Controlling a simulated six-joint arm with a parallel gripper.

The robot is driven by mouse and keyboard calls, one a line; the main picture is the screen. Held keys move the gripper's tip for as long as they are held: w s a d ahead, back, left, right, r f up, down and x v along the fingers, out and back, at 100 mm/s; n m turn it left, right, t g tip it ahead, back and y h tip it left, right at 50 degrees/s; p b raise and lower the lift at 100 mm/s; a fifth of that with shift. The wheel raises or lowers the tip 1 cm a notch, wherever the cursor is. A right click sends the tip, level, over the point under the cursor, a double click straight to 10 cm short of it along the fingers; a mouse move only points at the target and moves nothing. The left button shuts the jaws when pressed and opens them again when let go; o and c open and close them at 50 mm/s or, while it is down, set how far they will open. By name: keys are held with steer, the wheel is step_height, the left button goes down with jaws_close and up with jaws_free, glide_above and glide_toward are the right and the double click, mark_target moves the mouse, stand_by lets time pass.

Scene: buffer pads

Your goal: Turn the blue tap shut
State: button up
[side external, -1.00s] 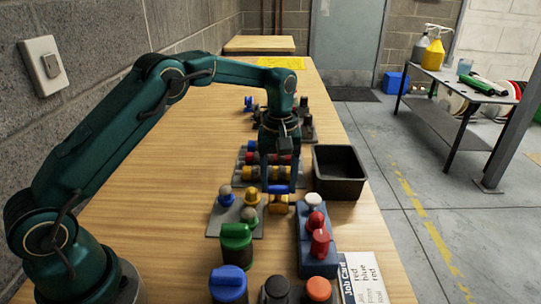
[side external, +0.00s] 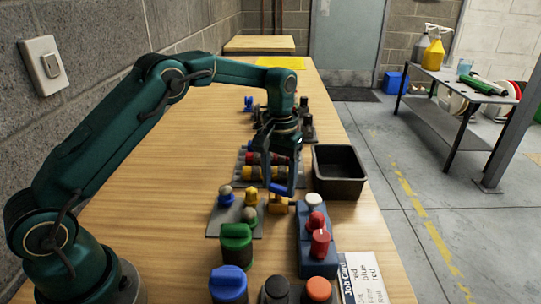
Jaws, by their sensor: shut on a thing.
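The blue tap's brass body (side external: 278,206) stands on the bench, between the grey pad of knobs and the blue block. Its blue handle (side external: 281,189) lies on top, partly hidden by my gripper. My gripper (side external: 282,184) points down with its fingers around the handle and is shut on it. The handle sits at an angle to the picture. The exact angle between handle and body is hard to tell.
A grey pad (side external: 232,227) with several knobs lies left of the tap. A blue block (side external: 313,255) with white and red knobs is close on the right. A black bin (side external: 339,188) stands behind right. Green, blue, black and orange-topped items stand in front. The bench's left side is clear.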

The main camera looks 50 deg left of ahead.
mark_target(279, 187)
steer(key=m, duration=0.6)
steer(key=shift+r, duration=0.1)
steer(key=m, duration=0.6)
stand_by(0.4)
steer(key=o, duration=1.1)
steer(key=shift+r, duration=2.55)
